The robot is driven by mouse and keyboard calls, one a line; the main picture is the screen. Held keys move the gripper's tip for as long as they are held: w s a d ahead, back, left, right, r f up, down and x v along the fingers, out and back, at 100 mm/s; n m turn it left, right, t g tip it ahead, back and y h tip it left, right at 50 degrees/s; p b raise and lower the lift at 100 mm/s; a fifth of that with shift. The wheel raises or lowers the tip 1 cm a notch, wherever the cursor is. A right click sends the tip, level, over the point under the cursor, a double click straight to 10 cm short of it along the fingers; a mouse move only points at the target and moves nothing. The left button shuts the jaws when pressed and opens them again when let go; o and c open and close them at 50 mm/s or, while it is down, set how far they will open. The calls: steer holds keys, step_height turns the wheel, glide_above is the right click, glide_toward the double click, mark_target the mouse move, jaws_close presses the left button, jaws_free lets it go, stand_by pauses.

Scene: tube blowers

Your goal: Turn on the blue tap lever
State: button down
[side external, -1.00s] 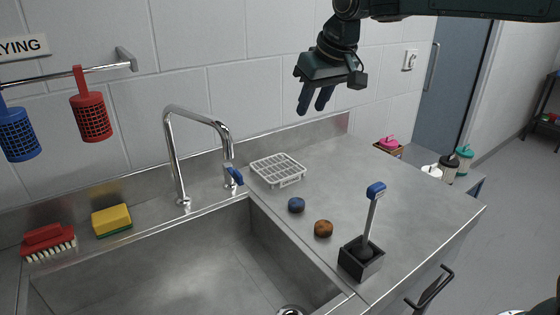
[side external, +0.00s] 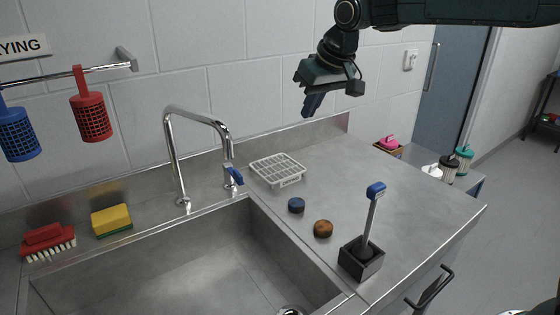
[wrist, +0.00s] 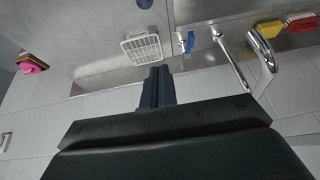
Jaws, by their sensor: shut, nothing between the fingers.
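The blue tap lever (side external: 235,175) sits on a short metal post at the right of the chrome tap (side external: 176,150), beside the sink. In the wrist view the lever (wrist: 190,41) lies above and right of my fingertips, next to the tap (wrist: 262,50). My gripper (side external: 308,115) is shut and empty. It hangs in the air in front of the wall, above and to the right of the lever, touching nothing. The closed fingers (wrist: 158,70) point toward the counter in the wrist view.
A white wire rack (side external: 278,170) stands right of the lever. A blue scrubber (side external: 296,205), a brown scrubber (side external: 323,228) and a brush in a black holder (side external: 361,258) are on the counter. A yellow sponge (side external: 111,220) and red brush (side external: 46,241) lie left of the tap.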

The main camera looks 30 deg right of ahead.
steer(key=w+d+f+y, duration=0.1)
steer(key=w+f+y, duration=0.3)
steer(key=w+f, duration=0.6)
step_height(320, 180, down, 2)
steer(key=shift+w+y, duration=0.25)
steer(key=shift+y, duration=0.15)
steer(key=shift+d+f, duration=0.1)
steer(key=w+a+f, duration=0.4)
steer(key=a+f, duration=0.3)
steer(key=a, duration=0.1)
steer(key=shift+w+a+f, duration=0.15)
steer(key=shift+w+f, duration=0.1)
steer(key=shift+f, duration=0.15)
